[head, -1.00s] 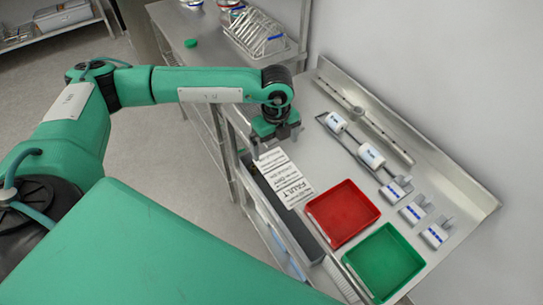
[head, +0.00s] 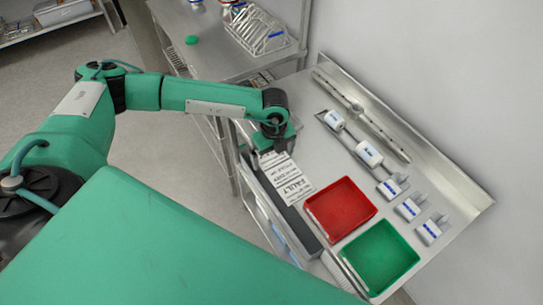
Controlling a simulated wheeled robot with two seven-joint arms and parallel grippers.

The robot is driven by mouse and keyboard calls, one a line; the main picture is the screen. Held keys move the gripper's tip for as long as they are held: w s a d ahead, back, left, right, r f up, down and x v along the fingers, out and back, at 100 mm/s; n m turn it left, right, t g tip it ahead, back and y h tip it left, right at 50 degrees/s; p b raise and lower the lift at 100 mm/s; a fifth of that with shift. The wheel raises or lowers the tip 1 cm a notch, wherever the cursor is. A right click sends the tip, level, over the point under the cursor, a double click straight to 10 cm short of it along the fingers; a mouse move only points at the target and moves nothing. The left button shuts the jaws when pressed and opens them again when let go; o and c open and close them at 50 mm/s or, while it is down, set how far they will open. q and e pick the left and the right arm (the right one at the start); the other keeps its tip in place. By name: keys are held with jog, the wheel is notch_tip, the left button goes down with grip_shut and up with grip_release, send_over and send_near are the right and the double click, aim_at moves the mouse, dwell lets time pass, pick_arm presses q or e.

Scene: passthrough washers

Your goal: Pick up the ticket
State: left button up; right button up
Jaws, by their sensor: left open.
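The ticket is a white sheet with dark printed lines and the word FAULT (head: 287,183). It lies at the left edge of the steel table, beside the red tray, partly over a long grey bin. My left gripper (head: 272,152) points down at the ticket's far end and covers part of it. Its jaws are open; whether the fingers touch the sheet is not clear. My right gripper is not in view.
A red tray (head: 341,209) and a green tray (head: 381,257) sit on the steel table (head: 440,190). White rolls (head: 368,154) and several small white blocks (head: 408,209) stand to their right. A wire rack (head: 262,32) stands on the far counter.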

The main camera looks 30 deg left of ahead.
aim_at(273, 160)
pick_arm(q)
jog(key=shift+f, duration=0.1)
jog(key=c, duration=0.8)
jog(key=shift+r, duration=0.35)
jog(key=shift+r+b, duration=2.55)
jog(key=shift+r, duration=7.25)
